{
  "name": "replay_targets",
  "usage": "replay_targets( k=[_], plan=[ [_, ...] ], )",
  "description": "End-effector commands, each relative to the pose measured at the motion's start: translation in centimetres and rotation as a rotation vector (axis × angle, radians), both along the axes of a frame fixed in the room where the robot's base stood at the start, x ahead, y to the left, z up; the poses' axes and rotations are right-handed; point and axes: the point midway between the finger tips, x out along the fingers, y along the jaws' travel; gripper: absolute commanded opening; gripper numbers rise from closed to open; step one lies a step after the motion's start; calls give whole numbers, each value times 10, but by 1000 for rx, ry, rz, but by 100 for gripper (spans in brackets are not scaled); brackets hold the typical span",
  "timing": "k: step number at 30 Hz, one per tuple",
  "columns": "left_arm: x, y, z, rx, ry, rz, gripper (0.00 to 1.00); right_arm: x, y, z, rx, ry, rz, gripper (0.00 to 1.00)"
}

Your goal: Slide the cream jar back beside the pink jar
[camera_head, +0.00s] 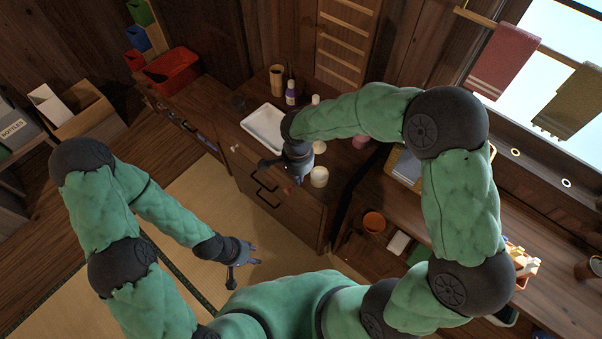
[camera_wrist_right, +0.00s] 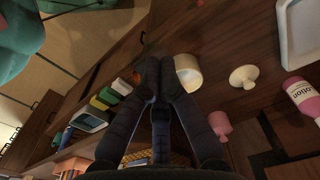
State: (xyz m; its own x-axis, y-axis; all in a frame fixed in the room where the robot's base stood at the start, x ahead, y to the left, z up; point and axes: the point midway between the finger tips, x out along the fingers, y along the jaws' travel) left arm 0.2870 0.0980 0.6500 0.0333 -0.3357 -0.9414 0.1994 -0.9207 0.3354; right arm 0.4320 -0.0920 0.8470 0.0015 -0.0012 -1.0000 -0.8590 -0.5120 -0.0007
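The cream jar (camera_head: 319,177) stands near the front edge of the wooden cabinet top. In the right wrist view the cream jar (camera_wrist_right: 188,72) is right beside my fingertips.
A white tray (camera_head: 250,122) lies left of the jars, with a lotion bottle (camera_head: 291,93) behind it. A white knobbed lid (camera_wrist_right: 243,76) lies near the cream jar in the wrist view. An orange-brown pot (camera_head: 374,222) stands on the right-hand surface. Drawers with dark handles are below the cabinet edge.

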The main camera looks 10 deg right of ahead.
Motion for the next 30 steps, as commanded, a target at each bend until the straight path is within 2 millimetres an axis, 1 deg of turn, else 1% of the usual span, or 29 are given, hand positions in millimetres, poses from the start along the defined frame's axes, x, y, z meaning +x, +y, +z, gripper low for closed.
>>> replay_targets(
  k=[5, 15, 18, 19, 21, 24, 30],
  plan=[
    [-1, 0, -9, 0, 1, 0, 40, -2, 0, -25, -1, 5, 1, 0],
    [0, 0, -32, 0, 1, 0, 40, -2, 0, -89, 0, 6, 2, 0],
    [0, 0, -38, 0, 1, 0, 40, -1, 0, -105, 1, 4, 0, 0],
    [0, 0, -38, 0, 1, 0, 40, 4, -7, -101, 2, 0, -4, 0],
    [0, 0, -39, 0, 0, 0, 40, 9, -16, -100, 2, 0, -4, 0],
    [0, 0, -41, 0, 0, 0, 40, 14, -25, -100, 2, 2, -1, 0],
    [0, 0, -43, 0, 0, 0, 40, 19, -34, -99, 2, 2, 1, 0]
  ],
)
